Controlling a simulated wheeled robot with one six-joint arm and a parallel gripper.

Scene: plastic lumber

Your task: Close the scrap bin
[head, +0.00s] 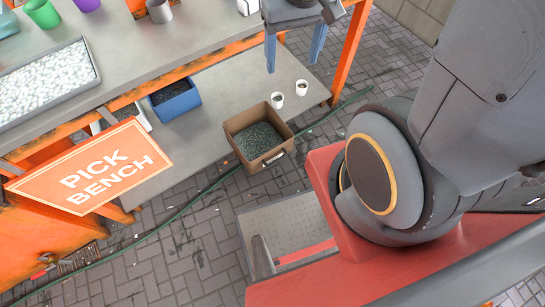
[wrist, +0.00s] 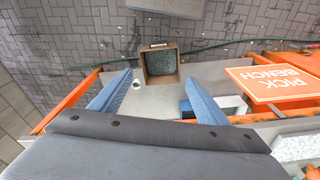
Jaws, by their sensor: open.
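An open brown box (head: 259,141) filled with dark granules stands at the edge of the bench's lower shelf in the head view. No lid shows on it, and I cannot tell whether it is the scrap bin. It also shows in the wrist view (wrist: 160,66), beyond and between the fingertips. My gripper (head: 294,65) has blue fingers spread apart, with nothing between them. It hangs over the right end of the bench, above and apart from the box. The fingers also show in the wrist view (wrist: 159,78).
An orange-framed bench (head: 195,45) carries a tray of white pellets (head: 48,80) and several cups. A "PICK BENCH" sign (head: 90,168) hangs in front.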

